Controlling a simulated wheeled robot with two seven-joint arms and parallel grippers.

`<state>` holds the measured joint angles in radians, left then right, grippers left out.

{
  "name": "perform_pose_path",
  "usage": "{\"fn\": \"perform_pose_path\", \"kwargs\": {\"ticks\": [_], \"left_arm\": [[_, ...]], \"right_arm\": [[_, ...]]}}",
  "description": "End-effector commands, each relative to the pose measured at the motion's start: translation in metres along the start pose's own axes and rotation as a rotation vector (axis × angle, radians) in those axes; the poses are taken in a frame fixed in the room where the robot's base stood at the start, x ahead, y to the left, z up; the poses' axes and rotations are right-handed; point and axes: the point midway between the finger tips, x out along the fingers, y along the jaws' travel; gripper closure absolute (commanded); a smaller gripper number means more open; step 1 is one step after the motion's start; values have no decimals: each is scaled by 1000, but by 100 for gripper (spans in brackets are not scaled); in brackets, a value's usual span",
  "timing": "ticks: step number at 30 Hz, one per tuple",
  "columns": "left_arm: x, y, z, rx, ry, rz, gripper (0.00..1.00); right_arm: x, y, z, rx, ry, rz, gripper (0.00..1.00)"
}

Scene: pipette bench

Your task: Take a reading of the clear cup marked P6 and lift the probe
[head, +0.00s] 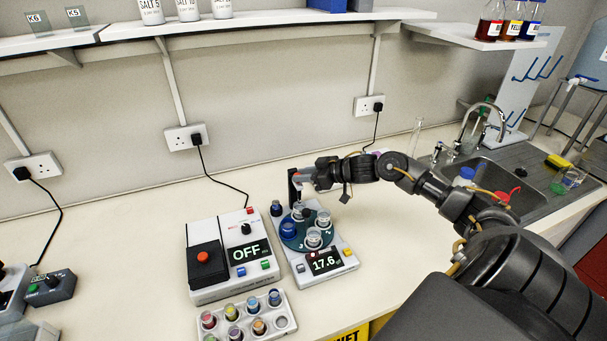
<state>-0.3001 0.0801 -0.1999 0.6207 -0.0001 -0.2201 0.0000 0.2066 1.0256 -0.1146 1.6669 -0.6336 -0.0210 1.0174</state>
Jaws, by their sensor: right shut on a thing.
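The meter (337,282) stands on the bench with a dark teal turntable (302,246) and a display reading 17.6. Clear cups (313,239) sit on the turntable beside a blue one (288,229); I cannot read which is marked P6. A black upright probe part (292,190) stands at the turntable's back edge. My right gripper (300,178) is at its top, shut, apparently on the probe. The probe's lower tip is too small to tell in or out of a cup. My left gripper is not in view.
A device reading OFF (221,281) stands close on the left, with a rack of coloured vials (246,318) in front. The sink (515,187) lies right behind my arm. Shelves (230,22) hang above. The bench left of the OFF device is partly clear.

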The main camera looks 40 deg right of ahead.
Motion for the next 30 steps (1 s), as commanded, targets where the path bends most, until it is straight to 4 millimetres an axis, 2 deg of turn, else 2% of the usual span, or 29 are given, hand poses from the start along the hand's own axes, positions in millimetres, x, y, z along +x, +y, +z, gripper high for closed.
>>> {"fn": "perform_pose_path", "kwargs": {"ticks": [1, 7, 8, 9, 20, 23, 30], "left_arm": [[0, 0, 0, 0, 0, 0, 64], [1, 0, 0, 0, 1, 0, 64], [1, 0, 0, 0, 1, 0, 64], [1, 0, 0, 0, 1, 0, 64], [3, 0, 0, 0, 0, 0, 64], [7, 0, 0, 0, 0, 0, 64], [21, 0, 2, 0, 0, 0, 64]], "right_arm": [[-1, 1, -5, -3, 10, 1, 100], [-1, 2, -6, -5, 15, 3, 100], [-1, 2, -6, -5, 15, 3, 74], [-1, 2, -6, -5, 15, 3, 69], [-4, 1, -3, -5, 10, 3, 69], [-13, 2, 0, -4, 8, 4, 69], [-52, 0, 2, -7, 5, 2, 69]]}}
